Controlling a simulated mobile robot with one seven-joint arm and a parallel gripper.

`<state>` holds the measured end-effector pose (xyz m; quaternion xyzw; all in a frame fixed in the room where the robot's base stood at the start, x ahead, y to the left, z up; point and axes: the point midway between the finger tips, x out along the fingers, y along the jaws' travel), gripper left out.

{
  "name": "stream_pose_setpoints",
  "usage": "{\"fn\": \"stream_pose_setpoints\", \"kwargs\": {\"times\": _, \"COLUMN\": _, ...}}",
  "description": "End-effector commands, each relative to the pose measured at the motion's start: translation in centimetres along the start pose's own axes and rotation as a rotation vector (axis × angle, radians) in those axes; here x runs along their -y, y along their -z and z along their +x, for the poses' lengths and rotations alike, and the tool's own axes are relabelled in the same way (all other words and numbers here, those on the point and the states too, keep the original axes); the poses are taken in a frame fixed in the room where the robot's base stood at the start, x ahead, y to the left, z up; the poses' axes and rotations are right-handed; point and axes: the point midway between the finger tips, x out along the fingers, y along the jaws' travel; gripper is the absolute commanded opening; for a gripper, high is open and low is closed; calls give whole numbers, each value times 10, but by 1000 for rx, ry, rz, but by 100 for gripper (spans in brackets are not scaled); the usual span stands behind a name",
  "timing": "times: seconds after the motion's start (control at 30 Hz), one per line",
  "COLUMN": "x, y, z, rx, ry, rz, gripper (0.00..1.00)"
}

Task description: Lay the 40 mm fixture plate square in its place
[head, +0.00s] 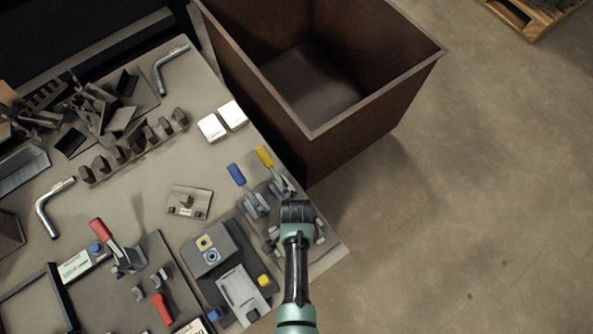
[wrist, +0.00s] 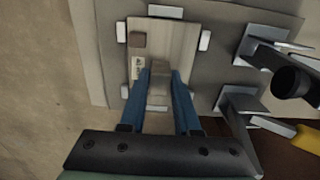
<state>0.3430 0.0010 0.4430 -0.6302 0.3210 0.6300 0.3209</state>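In the wrist view a pale, flat fixture plate (wrist: 178,38) with a small brown block and a label lies among several white locating blocks (wrist: 205,41), its edges roughly in line with them. The label is too small to read. My gripper (wrist: 160,77) has its two blue fingers on either side of the plate's upright grey grip block (wrist: 159,70), close against it. In the head view my gripper (head: 297,222) is over the right corner of the bench and hides this plate. Whether the plate rests fully flat is not clear.
Toggle clamps with a blue (head: 236,174) and a yellow handle (head: 264,157) stand close beside my gripper. Another small plate with grips (head: 190,201) lies to the left, near a dark block fixture (head: 211,250). A rusty bin (head: 375,105) stands beyond the bench edge.

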Motion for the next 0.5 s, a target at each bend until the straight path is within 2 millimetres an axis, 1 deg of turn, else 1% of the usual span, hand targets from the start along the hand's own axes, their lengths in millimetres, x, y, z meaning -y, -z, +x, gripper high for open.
{"fn": "stream_pose_setpoints", "kwargs": {"times": 0.03, "x": 1, "y": 0, "z": 0, "rx": -1, "ry": 1, "rz": 0, "gripper": 40}}
{"fn": "stream_pose_setpoints", "kwargs": {"times": 0.17, "x": 0, "y": 0, "z": 0, "rx": -1, "ry": 1, "rz": 0, "gripper": 64}}
{"fn": "stream_pose_setpoints", "kwargs": {"times": 0.43, "x": -1, "y": 0, "z": 0, "rx": 1, "ry": -1, "rz": 0, "gripper": 65}}
{"fn": "stream_pose_setpoints", "kwargs": {"times": 0.5, "x": 0, "y": 0, "z": -2, "rx": 1, "ry": -1, "rz": 0, "gripper": 65}}
